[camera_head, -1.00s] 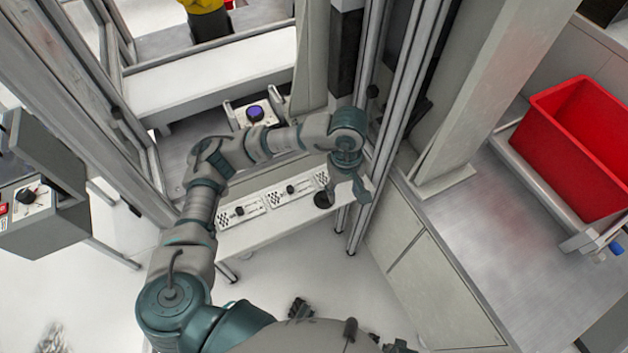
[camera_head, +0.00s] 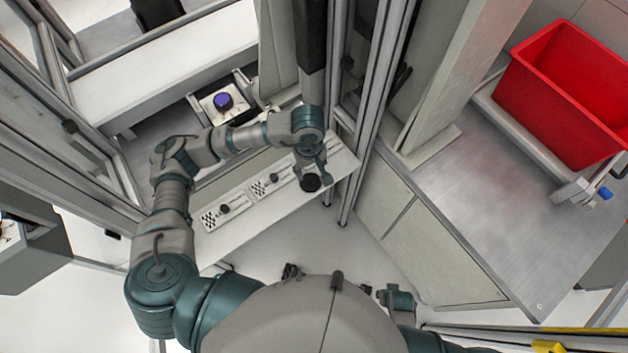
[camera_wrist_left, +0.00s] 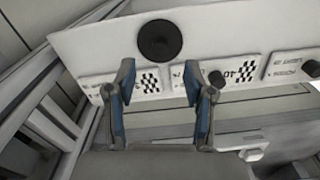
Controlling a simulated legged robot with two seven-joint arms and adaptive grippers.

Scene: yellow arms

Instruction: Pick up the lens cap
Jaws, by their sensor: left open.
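The lens cap (camera_head: 311,183) is a round black disc lying on the narrow white shelf, near its right end in the head view. In the left wrist view the lens cap (camera_wrist_left: 160,40) lies flat beyond the fingertips, roughly centred between them. My left gripper (camera_head: 313,170) is over the shelf right at the cap, and its fingers partly cover the cap's upper edge in the head view. In the left wrist view the left gripper (camera_wrist_left: 158,75) is open with nothing between its blue-padded fingers. My right gripper cannot be made out.
The white shelf (camera_head: 335,177) carries checkered panels with black knobs (camera_head: 257,189) left of the cap. Metal frame posts (camera_head: 373,120) rise just right of the shelf. A box with a purple button (camera_head: 222,101) stands behind. A red bin (camera_head: 560,100) sits on the right-hand bench.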

